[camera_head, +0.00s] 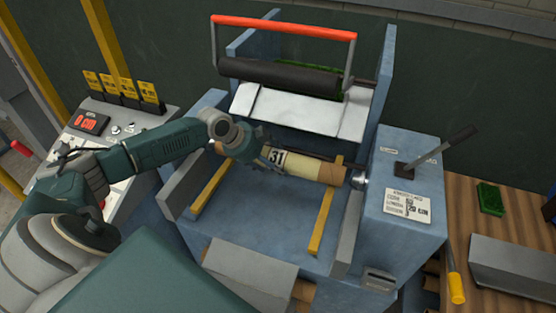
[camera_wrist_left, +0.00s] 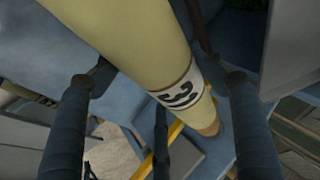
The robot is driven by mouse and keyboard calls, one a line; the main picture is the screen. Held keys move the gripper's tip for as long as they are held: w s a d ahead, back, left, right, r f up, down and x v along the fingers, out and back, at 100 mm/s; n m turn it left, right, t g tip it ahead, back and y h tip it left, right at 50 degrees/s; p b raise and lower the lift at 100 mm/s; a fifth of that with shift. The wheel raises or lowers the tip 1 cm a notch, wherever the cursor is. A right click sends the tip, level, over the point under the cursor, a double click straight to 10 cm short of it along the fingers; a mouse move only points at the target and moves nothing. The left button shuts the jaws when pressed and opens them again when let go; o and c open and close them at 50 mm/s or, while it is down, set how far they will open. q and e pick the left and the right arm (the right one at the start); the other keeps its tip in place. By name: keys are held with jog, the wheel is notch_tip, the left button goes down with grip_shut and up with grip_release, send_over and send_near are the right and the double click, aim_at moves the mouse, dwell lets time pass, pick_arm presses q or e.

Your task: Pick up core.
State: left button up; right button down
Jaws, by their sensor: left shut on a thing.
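The core (camera_head: 302,166) is a pale yellow cylinder with a brown end and a white label reading 31. It lies across the blue machine bed, above two yellow rails. My left gripper (camera_head: 262,155) is shut on the core near its left part, beside the label. In the left wrist view the core (camera_wrist_left: 130,40) runs diagonally between the dark blue fingers of my left gripper (camera_wrist_left: 160,120), with its label showing. Whether the core touches the rails is hard to tell. My right gripper is not in view.
The blue machine (camera_head: 290,220) has side walls and a red-handled roller (camera_head: 280,75) behind the core. A lever box (camera_head: 405,190) stands to the right, close to the core's brown end. A control panel (camera_head: 100,130) is at left; a wooden table (camera_head: 490,250) at right holds a green block (camera_head: 490,198).

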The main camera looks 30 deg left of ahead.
aim_at(273, 156)
pick_arm(q)
jog(key=shift+r, duration=0.1)
jog(key=shift+w+r, duration=0.1)
jog(key=shift+r, duration=0.25)
notch_tip(273, 156, up, 8)
jog(key=b, duration=0.3)
jog(key=shift+r, duration=0.6)
